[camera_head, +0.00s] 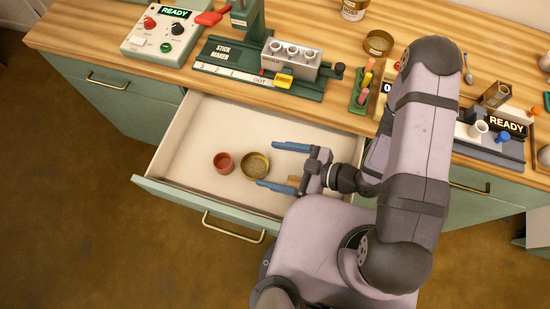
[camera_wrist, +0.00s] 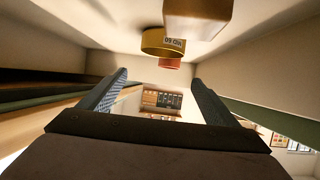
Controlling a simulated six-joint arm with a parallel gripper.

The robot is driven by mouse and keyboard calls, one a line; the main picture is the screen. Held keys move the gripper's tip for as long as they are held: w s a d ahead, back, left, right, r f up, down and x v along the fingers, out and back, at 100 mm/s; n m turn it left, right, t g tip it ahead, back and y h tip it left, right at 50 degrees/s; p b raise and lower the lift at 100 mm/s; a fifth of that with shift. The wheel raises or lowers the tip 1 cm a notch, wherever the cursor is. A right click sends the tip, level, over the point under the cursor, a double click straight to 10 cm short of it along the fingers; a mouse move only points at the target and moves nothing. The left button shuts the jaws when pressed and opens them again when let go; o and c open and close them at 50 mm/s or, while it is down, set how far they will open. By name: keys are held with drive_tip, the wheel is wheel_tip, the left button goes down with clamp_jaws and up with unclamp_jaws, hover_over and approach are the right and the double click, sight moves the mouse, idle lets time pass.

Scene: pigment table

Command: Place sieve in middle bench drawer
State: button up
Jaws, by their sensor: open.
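A round brass sieve (camera_head: 255,165) with a grainy-looking inside sits on the pale floor of the open middle drawer (camera_head: 205,130). In the wrist view the sieve (camera_wrist: 150,40) shows as a yellow ring with a small printed label. My gripper (camera_head: 267,164) is open inside the drawer area, with its blue fingers pointing left. In the head view its fingertips lie above and below the sieve's right edge. In the wrist view the sieve stands just beyond the fingertips (camera_wrist: 160,78). Nothing is between the fingers, and I see no contact.
A red-brown cup (camera_head: 223,163) stands left of the sieve in the drawer. A pale block (camera_wrist: 205,15) is close to the sieve in the wrist view. The drawer's left side is clear.

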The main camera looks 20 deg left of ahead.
drive_tip(key=shift+r, duration=1.5)
